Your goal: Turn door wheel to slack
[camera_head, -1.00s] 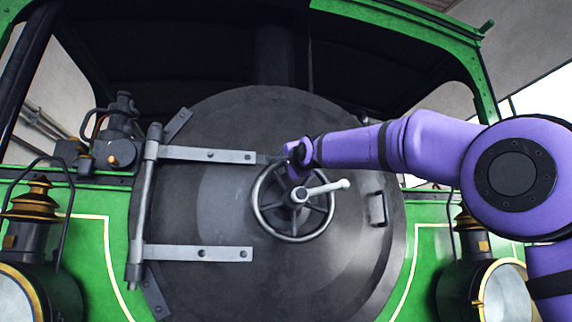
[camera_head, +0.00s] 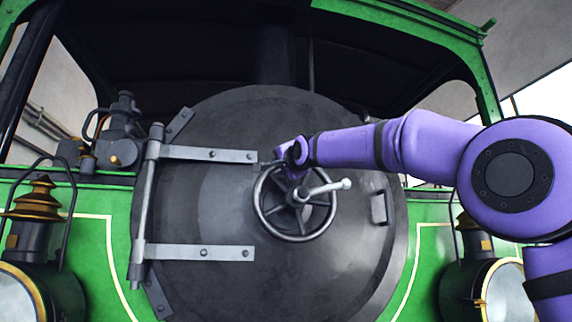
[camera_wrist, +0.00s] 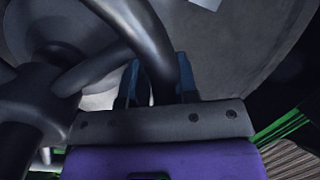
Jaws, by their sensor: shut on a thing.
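The door wheel (camera_head: 323,228) is a grey metal handwheel with spokes at the middle of the round dark smokebox door (camera_head: 220,270). A light handle (camera_head: 328,187) sticks out from its hub to the right. My gripper (camera_head: 285,165) is at the upper left of the wheel's rim. In the wrist view the wheel's rim (camera_wrist: 140,30) runs down between the fingers of my gripper (camera_wrist: 158,85), and the gripper is shut on it. The fingertips are mostly hidden by the rim and, in the head view, by my wrist.
Two hinge straps (camera_head: 205,154) and (camera_head: 200,252) cross the door's left side to a vertical hinge rod (camera_head: 146,205). A small grab handle (camera_head: 379,208) is right of the wheel. Lamps (camera_head: 40,265) and (camera_head: 495,290) stand at both sides.

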